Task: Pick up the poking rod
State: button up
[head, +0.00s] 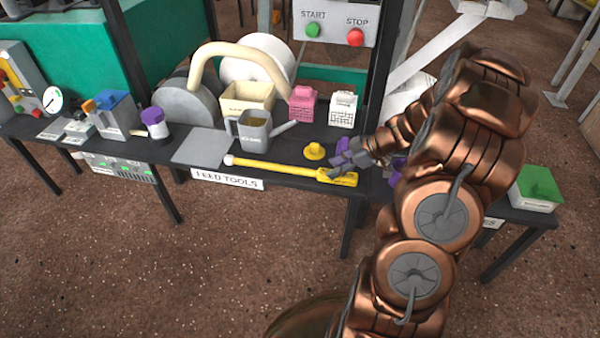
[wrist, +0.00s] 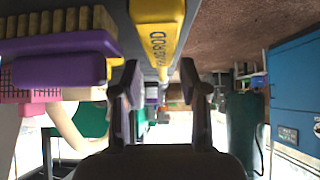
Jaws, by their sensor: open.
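The yellow poking rod (head: 290,168) lies along the front edge of the dark table, with a pale tip at the left and a thicker handle at the right. My gripper (head: 340,165) is at the handle end, partly hiding it. In the wrist view the handle (wrist: 158,30), with part of its lettering, comes down from the top toward the gap between my open fingers (wrist: 160,80). No finger is seen closed on it. I cannot tell whether the fingers reach down around it.
A grey watering can (head: 255,130) and a small yellow knob-like piece (head: 314,151) stand behind the rod. Pink (head: 303,105) and white (head: 343,108) containers stand further back. A purple brush (wrist: 60,45) is close to the left in the wrist view. A grey plate (head: 203,147) lies left.

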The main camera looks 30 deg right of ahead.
aim_at(326, 171)
jog(key=b+x, duration=0.1)
jog(key=x, duration=0.3)
jog(key=shift+f, duration=0.15)
grip_shut()
notch_tip(326, 171, up, 10)
jog(key=p, duration=0.2)
jog(key=shift+p, duration=0.35)
